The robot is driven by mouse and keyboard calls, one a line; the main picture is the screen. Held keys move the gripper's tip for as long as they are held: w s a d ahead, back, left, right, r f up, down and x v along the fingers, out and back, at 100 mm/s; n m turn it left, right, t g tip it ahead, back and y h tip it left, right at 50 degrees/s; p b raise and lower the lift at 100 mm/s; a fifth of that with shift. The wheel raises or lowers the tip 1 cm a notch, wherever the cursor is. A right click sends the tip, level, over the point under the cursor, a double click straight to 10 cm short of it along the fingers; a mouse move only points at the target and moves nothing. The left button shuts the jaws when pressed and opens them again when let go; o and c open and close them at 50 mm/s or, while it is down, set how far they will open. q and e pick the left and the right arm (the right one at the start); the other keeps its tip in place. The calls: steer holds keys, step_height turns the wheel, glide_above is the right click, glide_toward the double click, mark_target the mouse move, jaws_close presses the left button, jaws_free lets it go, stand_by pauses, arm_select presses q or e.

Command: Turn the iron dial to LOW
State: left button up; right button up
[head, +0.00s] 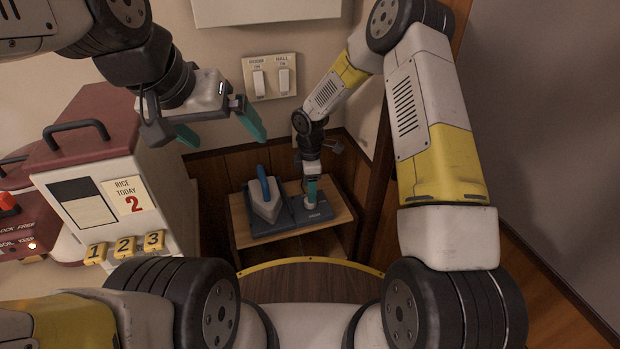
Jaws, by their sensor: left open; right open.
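The iron (264,203), grey with a blue handle, stands on a dark base (277,228) on a small wooden stand. My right gripper (311,190) reaches down over the right part of that base, to the right of the iron. Its teal fingertips are at or just above the base, and I cannot tell whether they touch anything. I cannot make out the dial or its setting; the gripper covers part of the base there. My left gripper (221,131) is open and empty, high above and to the left of the iron.
The wooden stand (338,207) sits in a panelled corner. A rice dispenser (117,195) with numbered yellow keys is at left, beside a dark red appliance (18,225). Two wall switches (270,78) are behind. A round brown tabletop (310,282) lies in front.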

step_height(320, 180, down, 5)
steer(key=shift+r, duration=0.1)
steer(key=shift+c, duration=0.2)
jaws_close()
steer(key=shift+w, duration=0.1)
